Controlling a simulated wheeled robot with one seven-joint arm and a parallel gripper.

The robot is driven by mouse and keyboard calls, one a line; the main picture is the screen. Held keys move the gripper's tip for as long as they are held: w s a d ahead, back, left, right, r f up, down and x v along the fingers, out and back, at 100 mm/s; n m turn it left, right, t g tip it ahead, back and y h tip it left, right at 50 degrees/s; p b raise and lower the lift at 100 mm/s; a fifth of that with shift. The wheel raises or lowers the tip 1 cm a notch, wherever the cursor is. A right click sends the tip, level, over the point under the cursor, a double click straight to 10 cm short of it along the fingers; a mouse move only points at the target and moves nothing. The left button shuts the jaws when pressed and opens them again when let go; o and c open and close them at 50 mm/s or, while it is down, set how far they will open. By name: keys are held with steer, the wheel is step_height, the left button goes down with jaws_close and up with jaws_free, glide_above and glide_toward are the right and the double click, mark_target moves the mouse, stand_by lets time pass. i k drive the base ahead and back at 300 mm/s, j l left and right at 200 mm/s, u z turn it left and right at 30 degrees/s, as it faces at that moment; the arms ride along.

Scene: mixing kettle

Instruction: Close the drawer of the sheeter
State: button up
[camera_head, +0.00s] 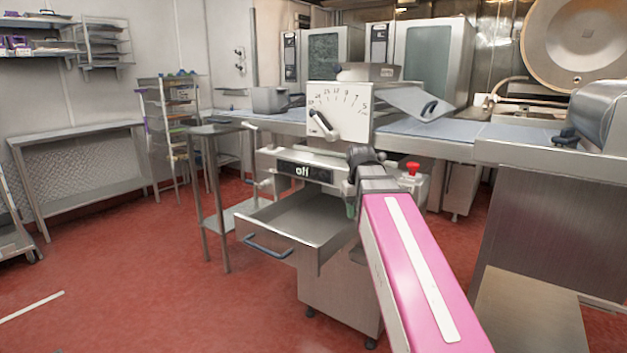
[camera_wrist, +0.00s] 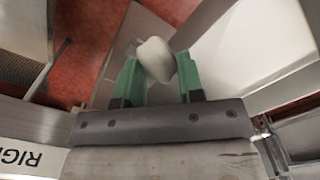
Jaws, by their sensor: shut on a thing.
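The sheeter (camera_head: 340,130) is a pale machine with a dial on top and a front panel reading "off". Its metal drawer (camera_head: 300,215) is pulled out under that panel, with a blue handle (camera_head: 268,247) on its front. My gripper (camera_head: 351,207) is at the right of the drawer, mostly hidden behind my pink arm. In the wrist view its green fingers (camera_wrist: 158,72) are shut on a pale rounded knob (camera_wrist: 155,60). Which part this knob belongs to cannot be told. The gripper is apart from the blue handle.
A red button (camera_head: 412,168) is on the sheeter's right side. A small steel table (camera_head: 215,130) stands left of the drawer. A steel counter (camera_head: 545,150) stands at the right. Red floor (camera_head: 170,280) is clear in front and to the left of the drawer.

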mark_target(303, 229)
steer(key=i+j, duration=0.1)
steer(key=j, duration=0.25)
steer(key=i+j, duration=0.1)
steer(key=j, duration=0.2)
steer(key=i+j, duration=0.1)
steer(key=j, duration=0.25)
steer(key=i+j, duration=0.1)
steer(key=j, duration=0.2)
